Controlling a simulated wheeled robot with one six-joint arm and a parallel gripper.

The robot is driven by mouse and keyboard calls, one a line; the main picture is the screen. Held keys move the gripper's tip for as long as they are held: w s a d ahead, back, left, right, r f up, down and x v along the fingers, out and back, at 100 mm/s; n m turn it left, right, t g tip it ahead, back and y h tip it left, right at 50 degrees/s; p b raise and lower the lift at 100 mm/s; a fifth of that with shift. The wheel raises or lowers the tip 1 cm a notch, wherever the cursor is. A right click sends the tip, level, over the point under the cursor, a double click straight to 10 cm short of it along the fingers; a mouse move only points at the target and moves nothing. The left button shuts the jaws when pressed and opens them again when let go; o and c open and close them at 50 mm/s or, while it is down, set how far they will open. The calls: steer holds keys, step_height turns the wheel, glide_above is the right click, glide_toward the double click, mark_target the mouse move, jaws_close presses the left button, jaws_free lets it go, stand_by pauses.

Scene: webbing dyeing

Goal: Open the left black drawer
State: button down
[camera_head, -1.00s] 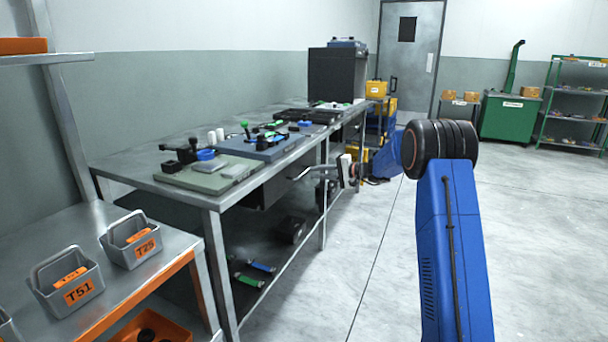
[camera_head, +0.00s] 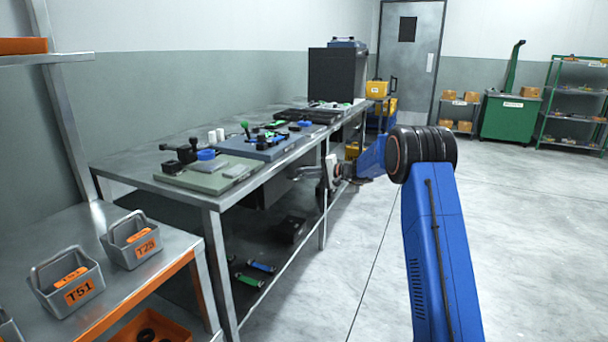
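The left black drawer (camera_head: 272,190) hangs under the top of the long steel workbench, in the shade. Its front is seen at a steep slant and appears closed. A light metal handle (camera_head: 297,175) shows at its front. My gripper (camera_head: 312,173) is at this handle, coming from the right. The fingers are small and overlap the handle in the picture. I cannot tell whether they touch it, go around it, or are open or shut.
The workbench (camera_head: 120,168) carries fixtures and tools, with a shelf below. A nearer steel table (camera_head: 45,228) at the left holds grey bins, including T51 (camera_head: 66,282). The floor (camera_head: 520,250) at the right is clear. A green cabinet (camera_head: 508,117) stands far back.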

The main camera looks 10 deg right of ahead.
steer(key=shift+d, duration=0.1)
steer(key=f+v, duration=0.3)
steer(key=v, duration=1.1)
steer(key=d+f+v, duration=0.1)
steer(key=f+v, duration=0.2)
steer(key=v, duration=1.1)
steer(key=shift+s, duration=0.45)
steer(key=c, duration=2.1)
jaws_free()
steer(key=shift+d, duration=0.1)
steer(key=shift+r, duration=0.1)
steer(key=v, duration=1.7)
steer(key=shift+s+d, duration=0.1)
steer(key=shift+d, duration=0.1)
steer(key=shift+a, duration=0.1)
